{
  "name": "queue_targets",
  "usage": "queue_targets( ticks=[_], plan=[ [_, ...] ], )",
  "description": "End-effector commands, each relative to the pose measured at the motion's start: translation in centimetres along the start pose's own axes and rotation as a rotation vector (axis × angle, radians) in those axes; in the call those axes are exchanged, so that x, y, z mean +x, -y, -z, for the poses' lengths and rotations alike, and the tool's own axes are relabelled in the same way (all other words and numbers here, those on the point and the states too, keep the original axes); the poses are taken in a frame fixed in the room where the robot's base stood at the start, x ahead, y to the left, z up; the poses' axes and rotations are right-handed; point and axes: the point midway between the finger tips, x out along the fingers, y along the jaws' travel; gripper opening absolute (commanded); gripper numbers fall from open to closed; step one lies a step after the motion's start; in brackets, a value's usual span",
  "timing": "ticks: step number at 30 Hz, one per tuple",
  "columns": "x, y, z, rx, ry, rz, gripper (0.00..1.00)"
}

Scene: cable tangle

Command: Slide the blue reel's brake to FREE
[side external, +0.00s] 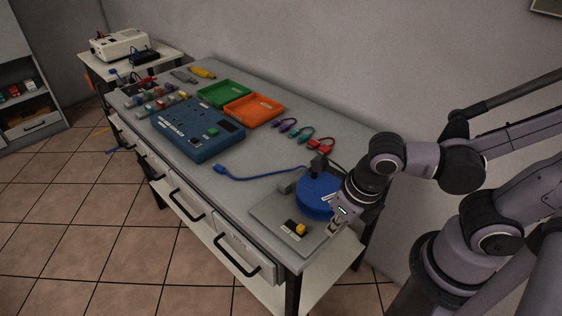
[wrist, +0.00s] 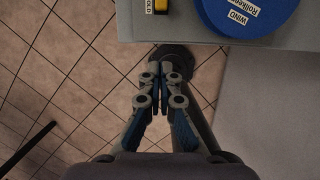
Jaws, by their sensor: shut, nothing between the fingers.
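The blue reel (side external: 316,196) stands on a grey base plate (side external: 272,220) at the near right end of the bench. Its top carries "WIND" lettering in the wrist view (wrist: 243,14). The yellow brake slider (side external: 301,229) sits on a dark track at the front of the plate. My gripper (wrist: 160,68) is shut and empty. In the side view my gripper (side external: 334,229) is just right of the brake, apart from it, near the bench's end edge.
A blue cable (side external: 250,177) runs left from the reel across the bench. A blue panel (side external: 197,130), a green tray (side external: 216,95) and an orange tray (side external: 253,109) stand farther back. Coiled cables (side external: 302,135) lie along the wall side. Floor shows beneath my gripper.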

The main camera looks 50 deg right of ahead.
Motion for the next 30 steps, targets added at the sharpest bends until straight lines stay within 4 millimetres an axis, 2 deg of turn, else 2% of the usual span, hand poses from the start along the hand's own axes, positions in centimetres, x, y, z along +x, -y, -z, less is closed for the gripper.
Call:
queue_targets(
  ticks=[30],
  plan=[
    [6.1, 0.0, -0.1, 0.000, 0.000, 0.000, 0.00]
  ],
)
